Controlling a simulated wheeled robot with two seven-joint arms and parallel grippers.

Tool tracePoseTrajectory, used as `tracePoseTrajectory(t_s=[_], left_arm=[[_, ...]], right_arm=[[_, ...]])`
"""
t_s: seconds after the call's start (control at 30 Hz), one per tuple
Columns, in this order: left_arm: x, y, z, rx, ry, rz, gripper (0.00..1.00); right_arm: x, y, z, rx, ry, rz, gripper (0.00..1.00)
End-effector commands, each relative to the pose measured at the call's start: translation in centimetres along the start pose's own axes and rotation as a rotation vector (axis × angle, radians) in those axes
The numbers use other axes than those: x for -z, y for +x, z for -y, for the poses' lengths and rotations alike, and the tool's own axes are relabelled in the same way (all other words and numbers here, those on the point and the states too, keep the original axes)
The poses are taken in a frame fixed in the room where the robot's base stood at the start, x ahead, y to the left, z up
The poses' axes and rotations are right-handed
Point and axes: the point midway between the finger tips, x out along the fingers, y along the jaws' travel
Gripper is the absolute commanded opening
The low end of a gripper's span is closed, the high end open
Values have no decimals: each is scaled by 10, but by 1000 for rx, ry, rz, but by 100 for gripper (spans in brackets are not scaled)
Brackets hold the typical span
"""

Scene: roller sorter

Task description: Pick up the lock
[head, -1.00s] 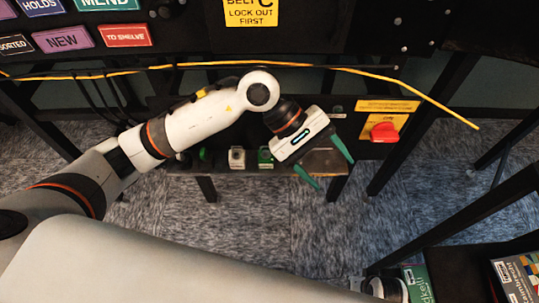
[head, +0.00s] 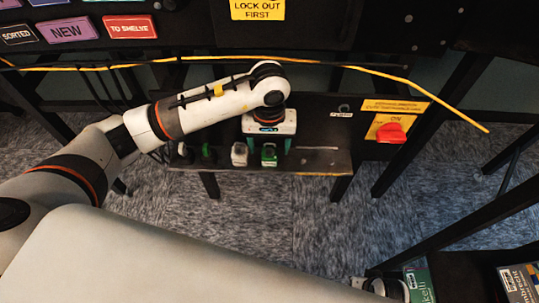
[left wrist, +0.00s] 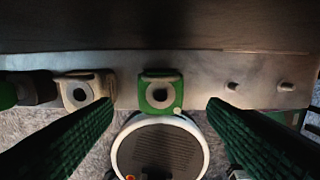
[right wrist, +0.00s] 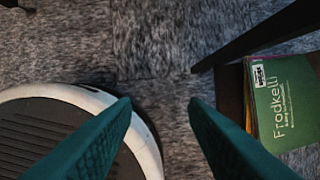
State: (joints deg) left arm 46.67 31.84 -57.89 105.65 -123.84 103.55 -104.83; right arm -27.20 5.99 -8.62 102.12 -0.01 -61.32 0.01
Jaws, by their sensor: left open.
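A green lock (head: 269,157) with a round hole sits on the narrow dark shelf (head: 320,161) of the panel. A pale lock (head: 239,157) sits just left of it. My left gripper (head: 268,143) points down at the shelf from above, open. In the left wrist view the green lock (left wrist: 161,104) shows between the two spread green fingers, apart from both; the pale lock (left wrist: 78,92) lies beyond the left fingertip. My right gripper (right wrist: 160,104) is open and empty over the floor.
A red rotary switch (head: 391,133) on a yellow plate is right of the shelf. A yellow cable (head: 330,63) runs above the arm. Short pegs (left wrist: 232,86) stand on the shelf right of the green lock. A green book (right wrist: 285,105) lies at right in the right wrist view.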

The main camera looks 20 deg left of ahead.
Motion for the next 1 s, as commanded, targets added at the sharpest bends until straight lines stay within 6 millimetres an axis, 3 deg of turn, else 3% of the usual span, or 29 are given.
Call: tracePoseTrajectory(t_s=[0.3,0.57,0.9,1.0], left_arm=[[0,45,1,1,-1,-4,67],[-1,48,1,1,-1,-2,67],[-1,47,0,1,-1,-2,16],[-1,47,1,1,-1,-1,16]], right_arm=[[-4,-9,0,-1,1,3,40],[-8,-15,0,0,2,12,40],[-6,-13,1,1,2,7,40],[-6,-13,1,1,2,7,40]])
